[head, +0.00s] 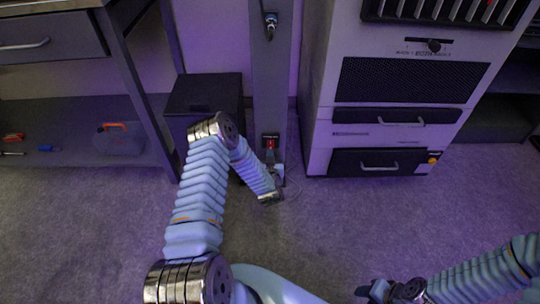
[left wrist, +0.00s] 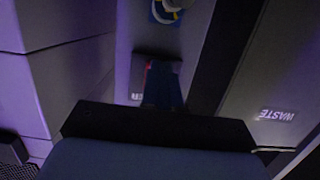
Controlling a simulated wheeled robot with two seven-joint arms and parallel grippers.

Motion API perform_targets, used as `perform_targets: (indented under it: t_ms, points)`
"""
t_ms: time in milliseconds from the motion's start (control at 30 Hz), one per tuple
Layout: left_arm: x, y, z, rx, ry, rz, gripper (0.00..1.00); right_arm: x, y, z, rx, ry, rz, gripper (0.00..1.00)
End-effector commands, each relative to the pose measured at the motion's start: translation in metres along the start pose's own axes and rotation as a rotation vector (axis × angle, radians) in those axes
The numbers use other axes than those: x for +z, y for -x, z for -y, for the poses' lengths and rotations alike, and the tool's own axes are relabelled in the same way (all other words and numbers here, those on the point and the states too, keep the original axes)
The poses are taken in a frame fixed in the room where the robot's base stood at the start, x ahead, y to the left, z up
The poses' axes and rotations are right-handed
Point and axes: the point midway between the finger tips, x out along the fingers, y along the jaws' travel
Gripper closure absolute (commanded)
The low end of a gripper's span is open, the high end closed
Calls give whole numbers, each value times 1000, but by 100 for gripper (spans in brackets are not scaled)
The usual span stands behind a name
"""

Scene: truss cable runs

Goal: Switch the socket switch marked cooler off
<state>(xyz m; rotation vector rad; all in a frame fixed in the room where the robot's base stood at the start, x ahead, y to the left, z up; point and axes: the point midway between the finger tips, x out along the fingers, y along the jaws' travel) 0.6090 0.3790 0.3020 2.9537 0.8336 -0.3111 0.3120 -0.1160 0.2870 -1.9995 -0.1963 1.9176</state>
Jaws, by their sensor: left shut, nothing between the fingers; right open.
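The socket (head: 270,139) is a small dark box low on the grey upright post, with a lit red switch (head: 270,146). My right gripper (head: 373,289) is open, low at the right.
The post (head: 270,80) carries a cable fitting (head: 270,22) higher up. A large pale machine (head: 400,85) stands to its right and a black box (head: 205,93) to its left. A "WASTE" label (left wrist: 277,115) shows upside down. Floor in front is clear.

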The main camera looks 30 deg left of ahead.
Motion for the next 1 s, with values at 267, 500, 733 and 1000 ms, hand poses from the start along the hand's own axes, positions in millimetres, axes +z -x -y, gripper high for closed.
perform_targets:
  t_ms: [267, 500, 733, 1000]
  points:
    - [0, -5, 0, 0, 0, 0, 100, 0, 0, 0, 0, 0, 0, 57]
    - [4, -7, 0, 0, -1, -17, 100, -1, -8, -4, 2, -2, -3, 57]
    - [2, -12, 0, -2, 0, -70, 100, -4, -15, -12, 9, -8, -10, 57]
    - [4, -15, 1, -1, 0, -71, 100, -4, -19, -14, 10, -9, -11, 57]
